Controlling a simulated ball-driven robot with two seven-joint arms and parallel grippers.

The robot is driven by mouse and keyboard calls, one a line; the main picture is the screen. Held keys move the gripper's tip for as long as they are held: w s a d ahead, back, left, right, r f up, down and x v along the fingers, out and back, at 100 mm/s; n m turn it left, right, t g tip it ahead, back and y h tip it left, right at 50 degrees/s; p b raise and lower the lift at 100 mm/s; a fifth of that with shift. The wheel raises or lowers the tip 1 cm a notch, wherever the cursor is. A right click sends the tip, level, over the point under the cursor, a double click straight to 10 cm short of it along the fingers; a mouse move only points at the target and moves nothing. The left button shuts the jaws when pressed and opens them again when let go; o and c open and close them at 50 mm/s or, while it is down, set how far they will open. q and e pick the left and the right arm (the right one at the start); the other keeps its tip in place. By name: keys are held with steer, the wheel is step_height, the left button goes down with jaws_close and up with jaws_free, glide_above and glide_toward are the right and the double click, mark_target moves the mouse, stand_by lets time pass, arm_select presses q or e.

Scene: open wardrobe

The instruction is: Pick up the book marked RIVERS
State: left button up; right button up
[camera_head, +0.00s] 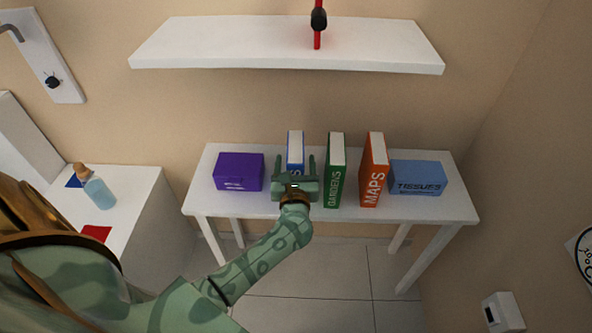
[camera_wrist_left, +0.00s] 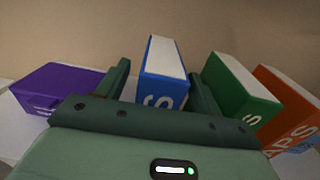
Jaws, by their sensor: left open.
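A blue book (camera_head: 295,143) stands upright on the white table, white page edges on top. Most of its spine is hidden behind my left gripper (camera_head: 295,160); in the left wrist view only an end letter S shows on the blue book (camera_wrist_left: 158,90), so I cannot read the full title. My left gripper is open, with one finger on each side of the blue book. In the left wrist view the gripper (camera_wrist_left: 160,75) shows the book between its fingers, and I cannot tell whether they touch it. My right gripper is not in view.
Close right of the gripper stands a green GARDENS book (camera_head: 335,170), then an orange MAPS book (camera_head: 374,170) and a blue TISSUES box (camera_head: 417,178). A purple box (camera_head: 239,172) is on the left. A white shelf (camera_head: 240,45) hangs above the white table (camera_head: 455,205).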

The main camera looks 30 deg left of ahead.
arm_select(q)
steer(key=shift+x, duration=1)
jaws_close()
